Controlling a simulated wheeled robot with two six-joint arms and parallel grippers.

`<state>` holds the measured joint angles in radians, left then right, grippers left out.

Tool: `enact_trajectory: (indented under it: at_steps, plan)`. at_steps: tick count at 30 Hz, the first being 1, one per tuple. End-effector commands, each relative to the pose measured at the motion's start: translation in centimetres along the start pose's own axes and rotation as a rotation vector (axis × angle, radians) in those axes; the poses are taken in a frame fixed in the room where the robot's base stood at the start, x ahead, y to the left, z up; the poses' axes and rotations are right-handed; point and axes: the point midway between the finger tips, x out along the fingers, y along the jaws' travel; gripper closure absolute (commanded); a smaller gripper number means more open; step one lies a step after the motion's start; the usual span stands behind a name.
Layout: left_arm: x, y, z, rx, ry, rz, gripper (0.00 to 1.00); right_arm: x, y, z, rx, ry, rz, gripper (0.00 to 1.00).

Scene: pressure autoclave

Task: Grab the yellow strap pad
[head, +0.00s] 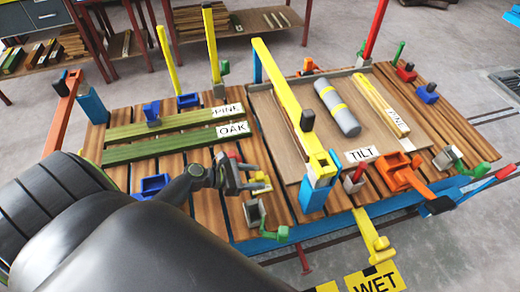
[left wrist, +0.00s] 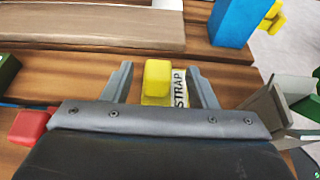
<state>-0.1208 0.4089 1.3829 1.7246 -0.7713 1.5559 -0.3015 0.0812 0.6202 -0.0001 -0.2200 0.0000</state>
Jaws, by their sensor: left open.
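The yellow strap pad (left wrist: 157,78) is a small rounded block beside a pale label reading STRAP (left wrist: 181,90). It also shows small in the head view (head: 261,188) on the slatted wooden table (head: 211,212). My left gripper (left wrist: 160,84) is open, with one finger on each side of the pad in the left wrist view. Gaps show between the pad and both fingers. In the head view my left gripper (head: 254,179) is low over the table's front part, at the pad. The pad's near lower side is hidden by the gripper body. My right gripper is not in view.
A red block (left wrist: 30,127) is close left of the gripper, and a grey bracket (left wrist: 265,105) close right. A blue post (head: 317,190) carrying a yellow bar (head: 281,85) stands to the right. Green planks (head: 160,147) lie behind. An orange clamp (head: 402,174) is farther right.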

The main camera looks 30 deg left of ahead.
Motion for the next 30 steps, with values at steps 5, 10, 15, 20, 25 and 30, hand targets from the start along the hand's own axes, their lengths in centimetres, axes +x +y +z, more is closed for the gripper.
enact_trajectory:
  at_steps: [5, 10, 15, 20, 25, 30]
  plan:
    - [2.6, 0.2, 0.2, -0.002, -0.004, -0.001, 0.47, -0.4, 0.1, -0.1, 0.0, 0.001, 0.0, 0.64]
    - [4.1, 0.2, 0.1, 0.0, -0.002, 0.0, 0.47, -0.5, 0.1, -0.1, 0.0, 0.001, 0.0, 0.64]
    - [4.2, 0.2, 0.0, 0.0, -0.002, 0.0, 0.47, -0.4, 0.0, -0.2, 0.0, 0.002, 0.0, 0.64]
    - [4.2, 0.2, 0.0, 0.0, -0.002, 0.0, 0.58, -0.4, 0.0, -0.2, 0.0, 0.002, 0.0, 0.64]
    - [4.2, 0.2, 0.0, 0.0, -0.002, 0.0, 0.8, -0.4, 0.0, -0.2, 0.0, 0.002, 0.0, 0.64]
    - [4.2, 0.2, 0.1, 0.0, -0.002, 0.0, 0.95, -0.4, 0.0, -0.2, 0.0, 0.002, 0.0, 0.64]
